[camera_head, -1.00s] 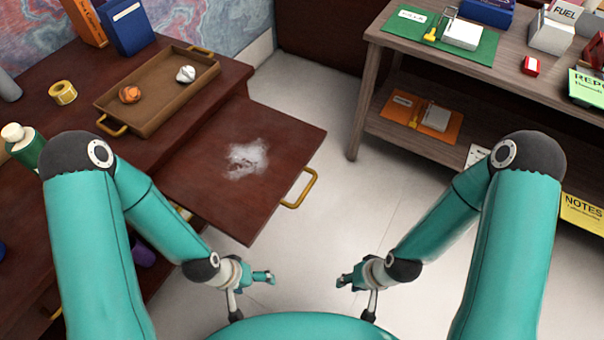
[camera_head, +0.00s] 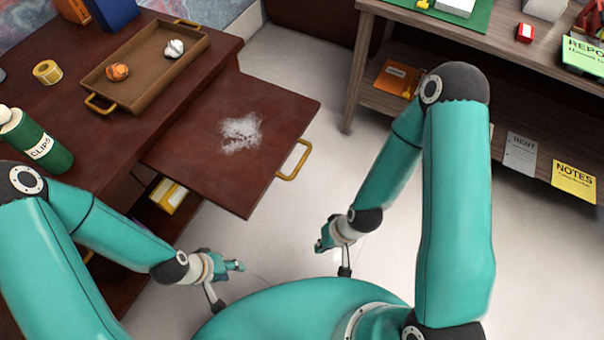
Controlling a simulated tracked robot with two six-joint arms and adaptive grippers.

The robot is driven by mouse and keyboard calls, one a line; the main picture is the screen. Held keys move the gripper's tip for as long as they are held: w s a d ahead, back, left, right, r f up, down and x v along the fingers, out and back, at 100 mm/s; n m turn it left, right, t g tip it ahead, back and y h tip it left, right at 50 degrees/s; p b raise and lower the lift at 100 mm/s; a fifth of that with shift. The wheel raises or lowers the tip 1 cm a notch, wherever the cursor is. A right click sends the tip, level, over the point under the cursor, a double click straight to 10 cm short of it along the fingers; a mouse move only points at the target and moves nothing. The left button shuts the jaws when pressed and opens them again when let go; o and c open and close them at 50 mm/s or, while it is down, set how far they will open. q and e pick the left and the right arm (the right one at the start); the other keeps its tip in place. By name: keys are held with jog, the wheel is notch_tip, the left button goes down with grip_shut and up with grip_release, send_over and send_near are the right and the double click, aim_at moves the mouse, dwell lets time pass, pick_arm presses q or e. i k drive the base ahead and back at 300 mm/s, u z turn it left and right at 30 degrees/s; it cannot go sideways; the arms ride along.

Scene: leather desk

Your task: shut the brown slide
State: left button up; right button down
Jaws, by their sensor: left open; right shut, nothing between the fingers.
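The brown slide (camera_head: 205,165) is a flat dark red-brown board pulled out from the desk on the left in the head view. A brass handle (camera_head: 294,160) is on its right end, and a patch of white powder (camera_head: 241,132) lies on its top. My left gripper (camera_head: 238,266) is open and empty, below the slide's near corner in the picture. My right gripper (camera_head: 320,247) is shut and empty, below and to the right of the handle and apart from it.
On the desk (camera_head: 100,160) are a brown tray (camera_head: 130,100) with two crumpled balls, a tape roll (camera_head: 47,72) and a green bottle (camera_head: 38,142). A yellow box (camera_head: 167,196) shows below the slide. A wooden shelf unit (camera_head: 350,85) stands at the right. Floor between is clear.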

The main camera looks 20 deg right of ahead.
aim_at(228, 148)
jog(key=z, duration=0.1)
jog(key=k, duration=0.9)
jog(key=z, duration=0.25)
jog(key=i, duration=0.5)
jog(key=u, duration=0.1)
